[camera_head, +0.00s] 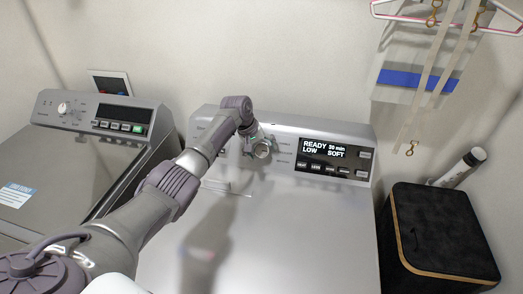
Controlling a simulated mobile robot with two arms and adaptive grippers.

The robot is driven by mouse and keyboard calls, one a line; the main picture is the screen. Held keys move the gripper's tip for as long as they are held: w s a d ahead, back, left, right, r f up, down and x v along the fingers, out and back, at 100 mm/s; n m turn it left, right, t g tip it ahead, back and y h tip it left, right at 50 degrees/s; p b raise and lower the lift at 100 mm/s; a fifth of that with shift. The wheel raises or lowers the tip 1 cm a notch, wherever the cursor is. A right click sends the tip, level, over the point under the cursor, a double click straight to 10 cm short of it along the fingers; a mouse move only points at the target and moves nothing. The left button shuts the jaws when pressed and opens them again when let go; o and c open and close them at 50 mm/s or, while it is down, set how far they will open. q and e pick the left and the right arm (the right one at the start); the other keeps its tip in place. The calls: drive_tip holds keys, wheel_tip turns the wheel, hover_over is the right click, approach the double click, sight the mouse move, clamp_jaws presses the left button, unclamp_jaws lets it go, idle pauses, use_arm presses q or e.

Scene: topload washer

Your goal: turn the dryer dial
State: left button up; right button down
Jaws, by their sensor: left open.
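The dryer (290,240) stands in the middle with its control panel along the back. Its lit display (325,150) reads "READY 20 min", "LOW" and "SOFT". A round silver dial (261,149) shows on the panel left of the display. My left gripper (256,145) is at the dial, and my left arm covers part of the panel. The gripper is open; the picture does not show clearly whether its fingers touch the dial. My right gripper is not in view.
A washer (75,165) with its own knob (64,108) and display stands at the left. A black box with a wooden band (440,235) is at the right. A hanger (450,15) with straps hangs above it. The dryer's top is clear.

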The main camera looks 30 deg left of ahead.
use_arm(q)
drive_tip(key=shift+r, duration=0.1)
drive_tip(key=v, duration=1.1)
drive_tip(key=shift+r, duration=0.35)
drive_tip(key=shift+s+a+f, duration=0.1)
drive_tip(key=shift+s+a, duration=0.05)
